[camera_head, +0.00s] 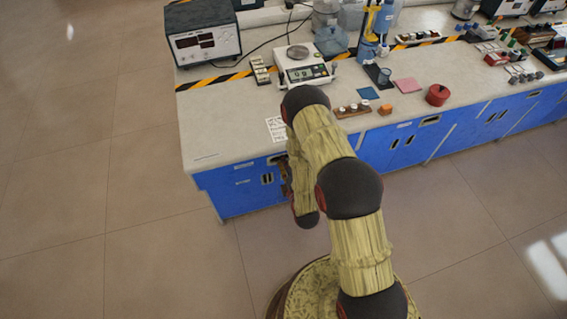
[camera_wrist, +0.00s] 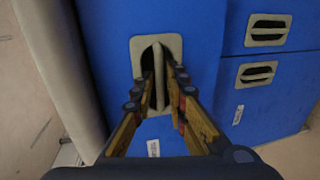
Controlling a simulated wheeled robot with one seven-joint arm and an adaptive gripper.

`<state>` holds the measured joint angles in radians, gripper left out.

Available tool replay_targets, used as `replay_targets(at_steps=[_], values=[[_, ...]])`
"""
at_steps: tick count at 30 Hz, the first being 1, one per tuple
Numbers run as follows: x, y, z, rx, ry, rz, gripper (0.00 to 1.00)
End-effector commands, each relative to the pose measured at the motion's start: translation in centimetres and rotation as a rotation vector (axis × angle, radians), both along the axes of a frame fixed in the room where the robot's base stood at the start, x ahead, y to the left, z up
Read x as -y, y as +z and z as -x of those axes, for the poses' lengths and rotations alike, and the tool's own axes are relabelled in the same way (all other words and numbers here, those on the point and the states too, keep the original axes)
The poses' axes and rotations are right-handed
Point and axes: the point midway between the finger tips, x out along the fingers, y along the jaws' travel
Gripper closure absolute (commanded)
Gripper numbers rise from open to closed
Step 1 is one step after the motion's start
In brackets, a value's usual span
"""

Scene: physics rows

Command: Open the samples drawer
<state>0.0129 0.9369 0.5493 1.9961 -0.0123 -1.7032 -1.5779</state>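The blue cabinet (camera_head: 233,200) stands under the bench's left end. In the wrist view, a blue drawer front (camera_wrist: 105,50) fills the middle, with a beige recessed handle (camera_wrist: 167,42) that has a bar across its opening. My gripper's fingertips (camera_wrist: 159,72) reach one on each side of this bar, close to it. I cannot tell whether they press on it. A small white label (camera_wrist: 153,148) is on this front, too small to read, so I cannot confirm it is the samples drawer. No gap shows around the front.
Two more recessed handles, an upper (camera_wrist: 268,30) and a lower one (camera_wrist: 257,73), are on neighbouring fronts. The bench top (camera_head: 215,135) holds a scale (camera_head: 302,67), a power unit (camera_head: 204,38) and a red pot (camera_head: 438,95). Floor (camera_head: 140,235) is clear at the left.

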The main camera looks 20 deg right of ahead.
Motion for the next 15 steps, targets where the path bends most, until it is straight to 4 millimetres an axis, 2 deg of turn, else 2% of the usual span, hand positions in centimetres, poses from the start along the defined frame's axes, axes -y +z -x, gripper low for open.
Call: replay_targets(at_steps=[3,11,15], values=[[0.0,0.01,0.02,0.0,0.0,0.0,0.86],[0.0,0.0,0.04,-0.001,0.0,0.0,1.0],[0.0,-0.02,0.05,-0.001,0.0,0.0,1.0]])
